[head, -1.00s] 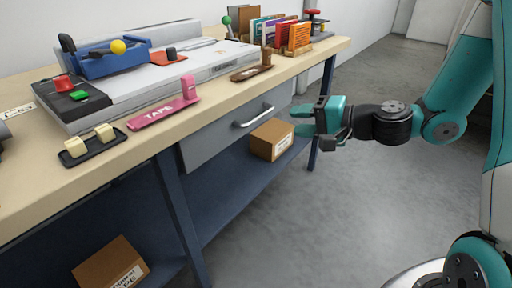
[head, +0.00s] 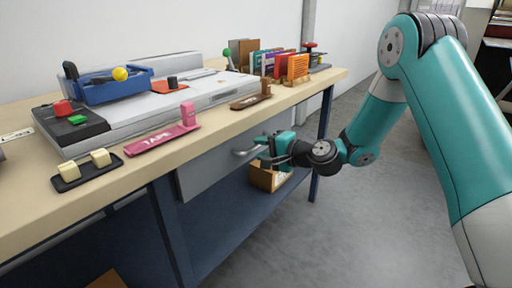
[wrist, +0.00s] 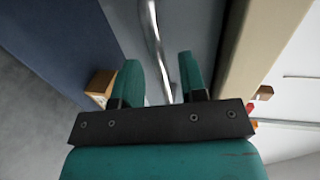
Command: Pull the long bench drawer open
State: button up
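The long bench drawer (head: 205,174) has a plain grey front under the bench top and looks shut. Its silver bar handle (head: 240,153) is partly hidden by my gripper (head: 264,151), which is at the handle's right part. In the wrist view my gripper (wrist: 163,72) shows two teal fingers spread apart. The handle (wrist: 154,35) runs through the gap between them, with clear space beside it. I cannot tell whether either finger touches the bar. The drawer front (wrist: 190,30) lies behind the fingertips.
A cardboard box (head: 262,180) sits on the blue lower shelf, just below my gripper. The wooden bench top (head: 225,118) overhangs the drawer and carries a pink tape holder (head: 160,140) and other tools. Open grey floor (head: 345,225) lies to the right.

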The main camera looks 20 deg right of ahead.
jog(key=shift+x, duration=1.3)
grip_shut()
jog(key=shift+s+f, duration=0.1)
